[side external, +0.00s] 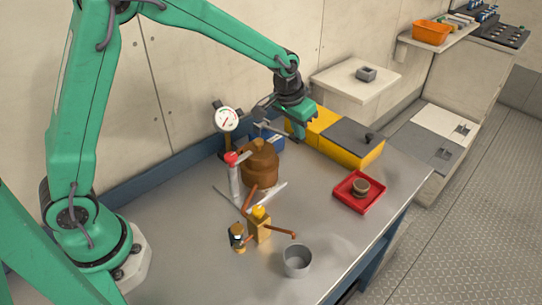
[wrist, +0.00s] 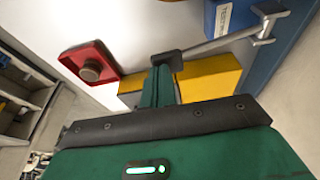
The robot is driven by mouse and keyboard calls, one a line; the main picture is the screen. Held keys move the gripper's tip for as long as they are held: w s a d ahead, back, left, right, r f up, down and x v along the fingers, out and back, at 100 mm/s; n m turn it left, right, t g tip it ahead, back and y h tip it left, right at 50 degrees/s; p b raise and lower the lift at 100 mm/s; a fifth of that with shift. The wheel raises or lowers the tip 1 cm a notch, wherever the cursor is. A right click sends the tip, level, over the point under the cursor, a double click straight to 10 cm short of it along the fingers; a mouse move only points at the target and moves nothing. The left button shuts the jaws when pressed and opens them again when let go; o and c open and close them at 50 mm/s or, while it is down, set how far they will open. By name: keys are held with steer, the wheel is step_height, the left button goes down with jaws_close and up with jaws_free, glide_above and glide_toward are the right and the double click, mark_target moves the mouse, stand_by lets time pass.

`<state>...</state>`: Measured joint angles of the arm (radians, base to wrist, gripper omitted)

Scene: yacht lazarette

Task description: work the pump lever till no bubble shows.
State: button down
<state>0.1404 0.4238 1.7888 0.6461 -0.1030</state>
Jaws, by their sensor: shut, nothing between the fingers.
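My gripper (side external: 301,134) is shut and empty, held over the back of the bench beside the yellow box. Its green fingers also show in the wrist view (wrist: 158,88). A grey upright with a red knob (side external: 231,158) stands left of a brown rounded vessel (side external: 262,165), well left of my gripper. I cannot tell which of these is the pump lever. A brass block with a yellow top (side external: 259,224) has copper-coloured pipes. No bubble can be made out.
A dial gauge (side external: 227,119) and a blue box (side external: 268,136) stand at the back. A yellow box with a grey lid (side external: 350,138) is right of my gripper. A red tray (side external: 345,200) holds a round brown piece. A grey cup (side external: 297,261) stands near the front edge.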

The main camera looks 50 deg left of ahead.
steer(key=f, duration=0.2)
steer(key=d+f, duration=0.1)
steer(key=f, duration=0.1)
steer(key=shift+d, duration=0.15)
steer(key=shift+r, duration=0.15)
steer(key=s+d+r, duration=0.1)
steer(key=d+r, duration=0.1)
steer(key=r, duration=0.4)
steer(key=s+d+r, duration=0.1)
steer(key=r, duration=0.6)
steer(key=shift+s+d+r, duration=0.25)
steer(key=shift+s+d, duration=0.15)
